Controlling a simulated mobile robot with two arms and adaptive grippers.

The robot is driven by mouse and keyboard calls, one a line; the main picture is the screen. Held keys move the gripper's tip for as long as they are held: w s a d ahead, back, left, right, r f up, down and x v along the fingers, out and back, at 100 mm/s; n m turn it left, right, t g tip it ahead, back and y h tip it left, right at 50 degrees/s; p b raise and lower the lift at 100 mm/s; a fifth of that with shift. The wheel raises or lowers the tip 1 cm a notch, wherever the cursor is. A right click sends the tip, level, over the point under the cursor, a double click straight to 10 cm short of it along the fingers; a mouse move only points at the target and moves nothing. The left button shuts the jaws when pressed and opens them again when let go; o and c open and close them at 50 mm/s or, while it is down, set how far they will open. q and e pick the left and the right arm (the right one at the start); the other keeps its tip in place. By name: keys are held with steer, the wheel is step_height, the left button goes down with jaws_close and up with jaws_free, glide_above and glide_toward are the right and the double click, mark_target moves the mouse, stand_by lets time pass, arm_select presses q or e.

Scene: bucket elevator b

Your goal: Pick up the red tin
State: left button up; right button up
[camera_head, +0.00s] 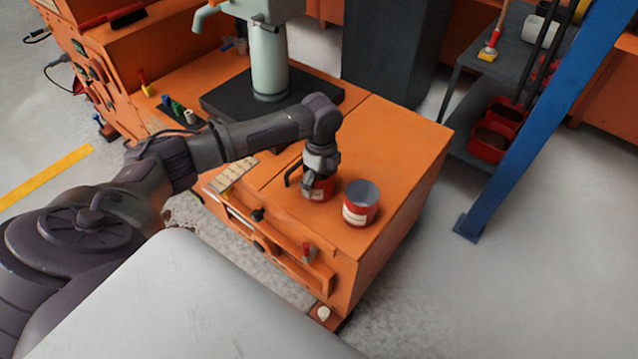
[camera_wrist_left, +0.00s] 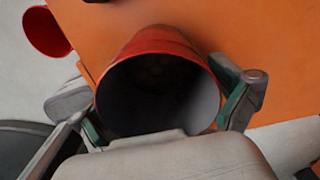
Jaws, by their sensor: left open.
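In the left wrist view this open, seemingly empty tin (camera_wrist_left: 163,42) lies between the two fingers of my left gripper (camera_wrist_left: 165,112). The fingers are open, one on each side of the tin; I cannot tell whether either touches it. My right gripper is not in view.
A pale green machine column (camera_head: 269,65) on a dark base stands behind on the orange bench. A blue post (camera_head: 545,120) and a shelf with red bins (camera_head: 490,141) stand at the right. The cabinet top right of the tins is clear.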

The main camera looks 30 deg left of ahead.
arm_select(q)
steer(key=shift+f, duration=0.45)
steer(key=shift+c, duration=0.2)
steer(key=shift+s, duration=0.15)
steer(key=c, duration=1.5)
